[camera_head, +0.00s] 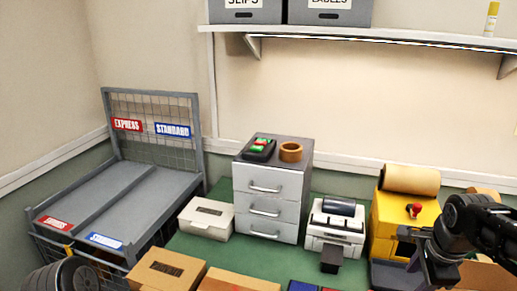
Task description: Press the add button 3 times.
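No button marked "add" can be read in the head view. A small black item with green and red parts (262,146) lies on top of the grey drawer unit; its details are too small to tell. A red knob-like part (414,210) sits on the front of a yellow machine (387,213) at the right. My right gripper (440,275) is low at the right, in front of the yellow machine and apart from the red part; whether its fingers are open is unclear. My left gripper is out of view; only a dark part of my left arm shows at the bottom left.
The drawer unit (304,185) stands on a green table (193,245), with a tape roll (291,151) on top. A white printer (335,228), a pale box (206,219) and cardboard boxes (166,270) crowd the table. A grey rack (120,205) with EXPRESS and STANDARD signs stands left.

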